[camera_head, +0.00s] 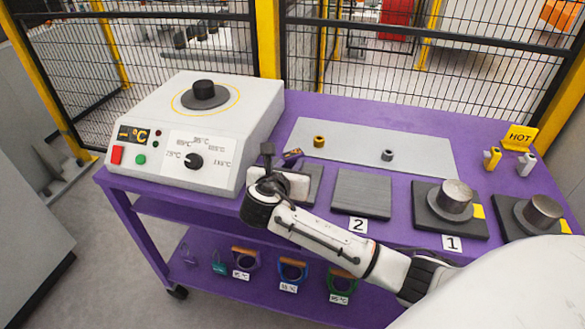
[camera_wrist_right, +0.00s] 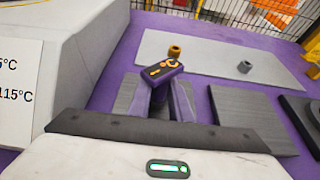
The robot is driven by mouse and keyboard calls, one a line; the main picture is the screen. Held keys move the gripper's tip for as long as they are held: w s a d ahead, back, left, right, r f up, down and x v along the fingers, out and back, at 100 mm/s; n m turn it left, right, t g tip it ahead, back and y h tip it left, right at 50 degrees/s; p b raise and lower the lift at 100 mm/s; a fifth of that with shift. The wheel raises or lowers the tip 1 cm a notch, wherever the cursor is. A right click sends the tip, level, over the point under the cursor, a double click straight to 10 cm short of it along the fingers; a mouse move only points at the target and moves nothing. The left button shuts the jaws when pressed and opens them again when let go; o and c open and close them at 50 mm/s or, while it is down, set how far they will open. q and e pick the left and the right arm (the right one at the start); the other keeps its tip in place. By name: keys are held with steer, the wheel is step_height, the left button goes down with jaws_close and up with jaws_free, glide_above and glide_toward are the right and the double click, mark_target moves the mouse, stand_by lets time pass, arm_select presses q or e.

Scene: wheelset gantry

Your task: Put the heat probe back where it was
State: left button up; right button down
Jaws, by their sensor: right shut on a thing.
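My right gripper (camera_head: 279,166) is shut on the heat probe (camera_head: 291,155) over the left part of the purple table, beside the heater box. In the right wrist view the probe (camera_wrist_right: 161,70) is a small dark purple body with an orange display and buttons. It sits between the two fingertips (camera_wrist_right: 161,88), tilted, and its lower part is hidden between the fingers. A grey plate is partly hidden under the gripper. My left gripper is not in view.
The white heater box (camera_head: 205,120) stands left, close to the gripper. A grey mat (camera_head: 345,139) holds a brass ring (camera_head: 319,141) and a grey ring (camera_head: 387,155). Plate 2 (camera_head: 362,193) is bare; metal cylinders (camera_head: 456,196) stand right. A HOT sign (camera_head: 520,138) stands behind yellow and white items (camera_head: 492,158).

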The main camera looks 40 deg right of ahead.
steer(key=shift+f, duration=0.45)
steer(key=c, duration=1.6)
jaws_free()
steer(key=shift+s+a+r, duration=0.1)
steer(key=shift+a+r, duration=0.05)
steer(key=shift+a, duration=0.05)
steer(key=p+v, duration=0.1)
steer(key=v, duration=1)
steer(key=shift+s+a, duration=0.2)
steer(key=shift+s, duration=0.05)
